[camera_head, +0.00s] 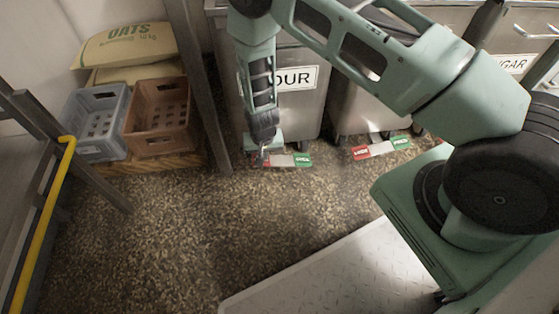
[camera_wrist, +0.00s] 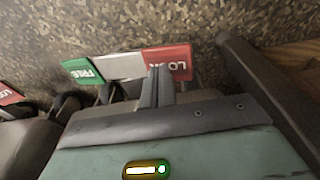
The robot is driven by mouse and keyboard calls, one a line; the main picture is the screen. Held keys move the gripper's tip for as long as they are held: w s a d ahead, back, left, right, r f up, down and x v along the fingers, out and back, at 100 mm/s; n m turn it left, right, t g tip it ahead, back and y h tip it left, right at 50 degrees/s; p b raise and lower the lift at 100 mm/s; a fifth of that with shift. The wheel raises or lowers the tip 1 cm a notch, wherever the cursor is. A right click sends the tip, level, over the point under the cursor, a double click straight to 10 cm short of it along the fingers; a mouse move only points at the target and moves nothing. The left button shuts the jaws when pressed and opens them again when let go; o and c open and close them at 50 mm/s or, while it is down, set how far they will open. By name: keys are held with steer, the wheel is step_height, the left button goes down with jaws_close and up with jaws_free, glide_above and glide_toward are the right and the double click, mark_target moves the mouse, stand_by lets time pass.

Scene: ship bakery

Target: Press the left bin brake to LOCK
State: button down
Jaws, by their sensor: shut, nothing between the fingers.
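The left bin (camera_head: 303,115) is a steel bin with a label whose visible part reads "OUR". Its brake pedal (camera_head: 287,160) sits low at its front, with a red end at left, a pale middle and a green FREE end at right. In the wrist view the pedal (camera_wrist: 122,66) appears turned round, with the red LOCK end (camera_wrist: 168,60) at right. My gripper (camera_head: 261,157) is shut and empty, pointing down at the red end. In the wrist view its fingertips (camera_wrist: 160,70) overlap the red end's near edge; I cannot tell whether they touch. The pedal's tilt is unclear.
A second bin's brake pedal (camera_head: 381,148), red and green, lies to the right. A steel post (camera_head: 207,105) stands left of the left bin. Grey (camera_head: 95,125) and brown (camera_head: 160,117) crates and an oats sack (camera_head: 128,45) are further left. The speckled floor (camera_head: 200,225) in front is clear.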

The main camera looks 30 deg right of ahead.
steer(key=shift+f+b, duration=0.5)
steer(key=shift+f, duration=0.45)
stand_by(0.4)
steer(key=shift+r+p, duration=3.2)
steer(key=shift+r, duration=0.3)
